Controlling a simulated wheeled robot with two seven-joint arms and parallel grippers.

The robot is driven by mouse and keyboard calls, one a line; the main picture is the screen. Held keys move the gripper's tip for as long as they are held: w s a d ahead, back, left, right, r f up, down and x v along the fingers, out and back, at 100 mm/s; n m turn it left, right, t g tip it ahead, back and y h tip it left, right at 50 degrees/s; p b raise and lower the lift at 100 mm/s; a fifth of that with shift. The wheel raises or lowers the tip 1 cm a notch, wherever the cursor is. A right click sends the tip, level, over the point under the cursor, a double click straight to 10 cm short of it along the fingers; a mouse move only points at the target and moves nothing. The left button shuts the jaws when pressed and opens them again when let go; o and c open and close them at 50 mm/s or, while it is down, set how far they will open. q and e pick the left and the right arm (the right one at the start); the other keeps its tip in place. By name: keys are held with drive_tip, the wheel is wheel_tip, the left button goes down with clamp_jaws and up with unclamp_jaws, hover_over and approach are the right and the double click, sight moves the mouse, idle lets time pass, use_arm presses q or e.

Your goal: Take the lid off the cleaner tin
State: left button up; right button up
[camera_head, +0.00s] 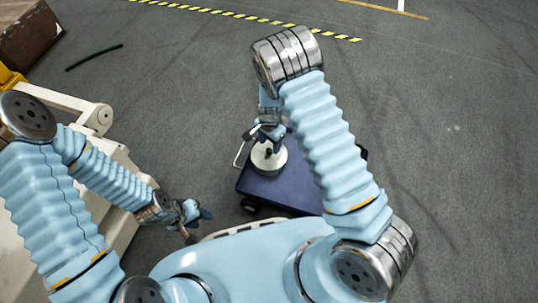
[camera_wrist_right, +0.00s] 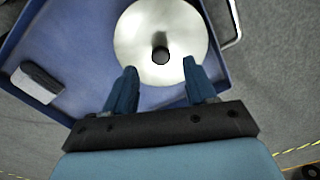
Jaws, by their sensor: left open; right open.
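The cleaner tin's round, pale metal lid (camera_head: 262,163) with a black knob shows on a blue cart in the head view, partly hidden by my right gripper. In the right wrist view, the lid (camera_wrist_right: 135,35) is seen from above, with its black knob (camera_wrist_right: 160,54) just ahead of the fingertips, roughly centred between them. My right gripper (camera_wrist_right: 160,68) is open and empty, its two blue fingers spread on either side of the knob. The gap in height is hard to tell. My left gripper (camera_head: 198,225) is open and empty, low at the left of the cart.
The blue cart (camera_head: 285,188) has a raised rim and a metal handle (camera_head: 239,153). A black-and-white block (camera_wrist_right: 38,82) lies on it left of the lid. A white machine (camera_head: 120,165) stands at the left. Grey floor around the cart is clear.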

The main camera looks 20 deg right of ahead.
sight(269, 150)
wheel_tip(269, 150, down, 4)
drive_tip(key=shift+a+r+b, duration=0.1)
drive_tip(key=shift+a+b, duration=0.05)
drive_tip(key=shift+b, duration=0.15)
clamp_jaws()
